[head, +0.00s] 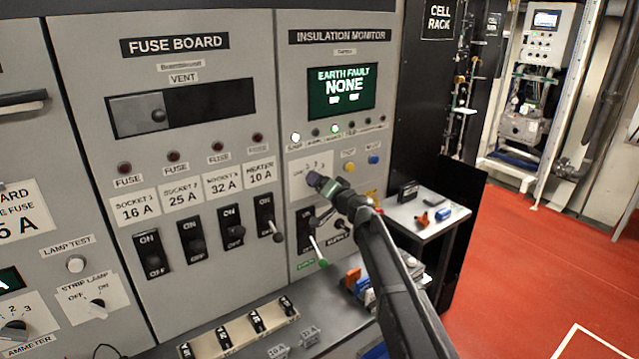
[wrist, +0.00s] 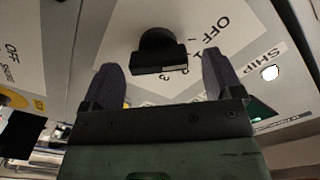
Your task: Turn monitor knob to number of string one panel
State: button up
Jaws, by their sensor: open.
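The insulation monitor (head: 341,90) is the right-hand panel section in the head view, its green screen reading EARTH FAULT NONE. Its knob dial plate (head: 298,166) shows printed numbers, partly covered by my gripper (head: 318,181). In the wrist view the black monitor knob (wrist: 160,50) stands on a white plate marked OFF, 1, 2, 3, seen upside down. My gripper (wrist: 163,76) is open, one finger on each side of the knob's lower end in the picture, with gaps visible. Which mark the knob points at I cannot tell. No string one panel label is readable.
Yellow (head: 348,167) and blue (head: 374,159) buttons sit right of the dial. The fuse board (head: 176,75) is to the left. A small side table (head: 440,212) holds loose items. Red floor at right is open.

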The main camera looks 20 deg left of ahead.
jog(key=shift+x, duration=0.95)
jog(key=shift+d, duration=0.1)
jog(key=c, duration=0.9)
jog(key=shift+m, duration=0.3)
jog(key=shift+f+m, duration=0.15)
jog(key=shift+m, duration=2.45)
jog(key=o, duration=0.9)
